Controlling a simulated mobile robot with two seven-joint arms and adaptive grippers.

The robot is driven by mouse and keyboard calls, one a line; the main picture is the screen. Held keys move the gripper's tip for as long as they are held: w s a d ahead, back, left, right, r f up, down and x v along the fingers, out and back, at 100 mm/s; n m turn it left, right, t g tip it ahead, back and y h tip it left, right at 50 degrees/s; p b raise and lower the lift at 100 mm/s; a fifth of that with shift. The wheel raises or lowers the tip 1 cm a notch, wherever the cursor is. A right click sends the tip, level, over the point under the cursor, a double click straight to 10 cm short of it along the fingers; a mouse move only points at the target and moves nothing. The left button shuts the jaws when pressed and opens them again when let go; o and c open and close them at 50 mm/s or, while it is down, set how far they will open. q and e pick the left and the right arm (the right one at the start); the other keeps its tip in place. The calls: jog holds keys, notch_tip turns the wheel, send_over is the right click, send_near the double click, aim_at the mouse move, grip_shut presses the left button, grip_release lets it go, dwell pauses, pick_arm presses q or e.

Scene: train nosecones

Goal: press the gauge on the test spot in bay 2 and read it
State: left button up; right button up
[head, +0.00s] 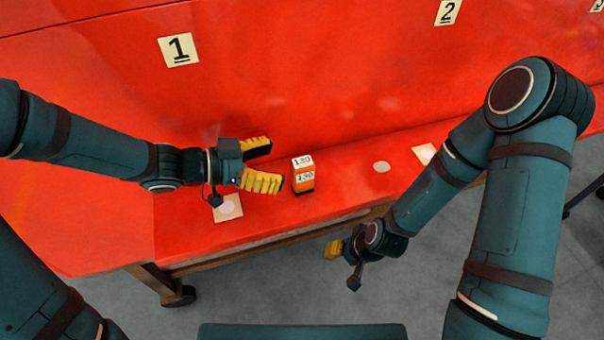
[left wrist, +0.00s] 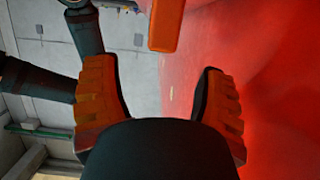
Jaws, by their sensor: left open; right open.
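The gauge (head: 303,182) is a small orange block with white labels reading 130, standing on the red surface. My left gripper (head: 275,163) is open just left of it, apart from it, its yellow fingers pointing toward it. In the left wrist view an orange block that looks like the gauge (left wrist: 167,25) shows ahead between the open fingers. The bay 2 plate (head: 447,12) is on the red wall at the upper right. A pale square with a round spot (head: 425,153) lies below it, partly hidden by my right arm. My right gripper (head: 335,249) is open and empty, in front of the table edge.
The bay 1 plate (head: 179,49) is on the wall at left, with another pale square (head: 228,207) below it. A grey disc (head: 381,167) lies right of the gauge. The red surface between gauge and disc is clear. A wheeled frame carries the red piece.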

aim_at(311, 165)
pick_arm(q)
jog(key=x, duration=0.3)
jog(key=shift+a+f, duration=0.1)
jog(key=shift+d+b, duration=0.3)
jog(key=shift+d, duration=0.1)
jog(key=x, duration=0.2)
jog(key=f+b+x, duration=0.1)
jog(key=x, duration=0.1)
jog(key=shift+w, duration=0.1)
jog(key=shift+w+d+f, duration=0.1)
jog(key=shift+w+d, duration=0.05)
jog(key=shift+d, duration=0.3)
grip_shut()
